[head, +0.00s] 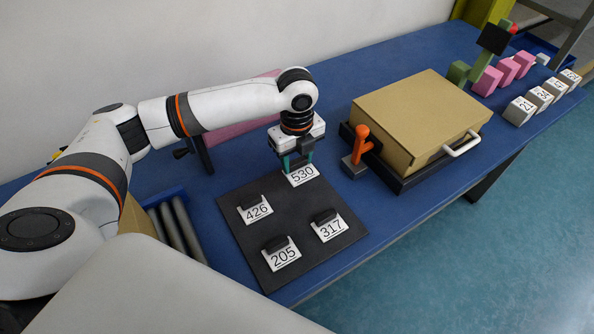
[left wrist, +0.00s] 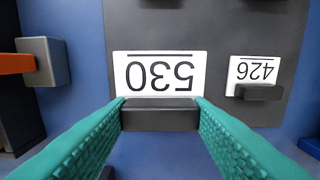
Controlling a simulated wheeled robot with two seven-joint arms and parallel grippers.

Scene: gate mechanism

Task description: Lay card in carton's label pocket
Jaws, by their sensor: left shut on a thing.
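My left gripper (head: 296,162) has its teal fingers closed on the dark tab (left wrist: 160,115) of the white card 530 (head: 303,176). In the left wrist view the card 530 (left wrist: 135,72) reads upside down, with the tab between the fingertips. The card is at the far edge of the dark mat (head: 245,200); I cannot tell whether it still touches it. The brown carton (head: 420,108) sits in a black tray (head: 402,184) to the right of the gripper. I cannot make out a label pocket on it. My right gripper is not in view.
Cards 426 (head: 256,211), 317 (head: 330,229) and 205 (head: 283,257) lie on the mat. An orange lever (head: 361,142) on a grey block stands between mat and carton. A white handle (head: 463,145) projects from the tray's front. Pink blocks (head: 507,70) and numbered blocks (head: 519,110) stand at far right.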

